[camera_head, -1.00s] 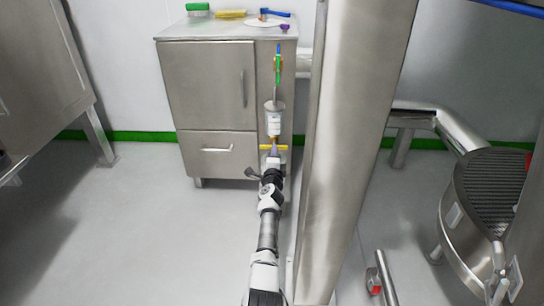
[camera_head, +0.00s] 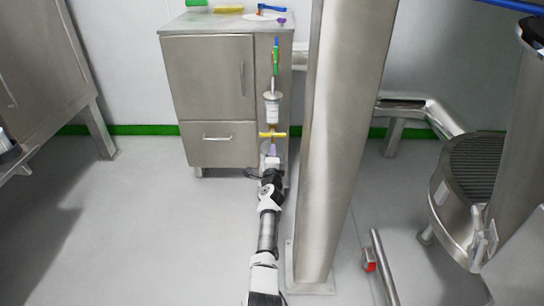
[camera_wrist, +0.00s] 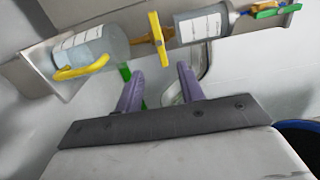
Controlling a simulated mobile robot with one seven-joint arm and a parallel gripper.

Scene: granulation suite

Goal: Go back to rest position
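My gripper (camera_head: 271,146) is at the end of my arm, which reaches forward from the bottom of the head view. In the wrist view its two purple fingers (camera_wrist: 158,80) stand apart with nothing held between them. Just beyond them is a pipe assembly with a clear labelled cylinder (camera_wrist: 203,24) and a yellow clamp (camera_wrist: 158,40). In the head view the labelled cylinder (camera_head: 271,105) and yellow clamp (camera_head: 271,134) are in front of the cabinet's right side. I cannot tell from the head view whether the fingertips touch the clamp.
A steel cabinet (camera_head: 208,78) stands behind, with a blue-handled tool (camera_head: 272,9) on top. A thick steel column (camera_head: 345,140) rises close right of my arm. A steel drum (camera_head: 455,222) is at right. Floor (camera_head: 150,235) left of my arm is clear.

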